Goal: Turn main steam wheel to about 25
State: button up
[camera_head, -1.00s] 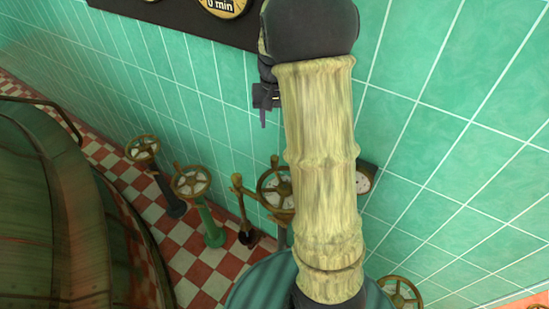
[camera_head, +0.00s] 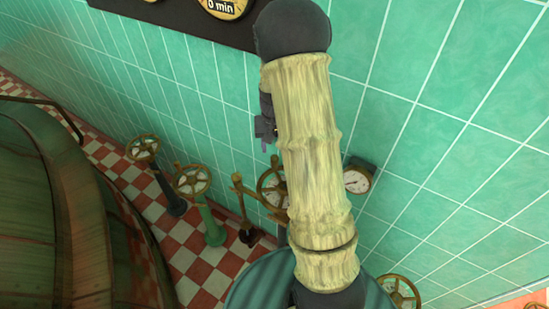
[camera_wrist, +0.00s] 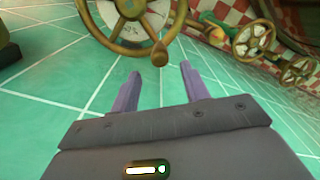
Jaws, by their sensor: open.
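A brass handwheel (camera_wrist: 178,22) with spokes stands over a pale dial (camera_wrist: 133,28) at the top of the wrist view. The dial's marks are too small to read. In the head view a spoked wheel (camera_head: 265,187) on the wall side is partly hidden by my arm; it seems to be the same one. No label shows which wheel is the main steam wheel. My gripper (camera_wrist: 160,76) is open and empty, its two purple-grey fingers apart, pointing toward the lower rim of the handwheel. A gap to the rim appears, with no contact visible.
A wheel on a dark post (camera_head: 142,148), a wheel on a green post (camera_head: 192,180) and a brass lever (camera_head: 240,190) stand along the tiled wall. A round gauge (camera_head: 357,180) and another wheel (camera_head: 400,292) are at right. A large copper vessel (camera_head: 50,210) fills the left.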

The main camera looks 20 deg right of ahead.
aim_at(274, 157)
notch_tip(274, 157, down, 7)
jog(key=shift+p, duration=0.4)
grip_shut()
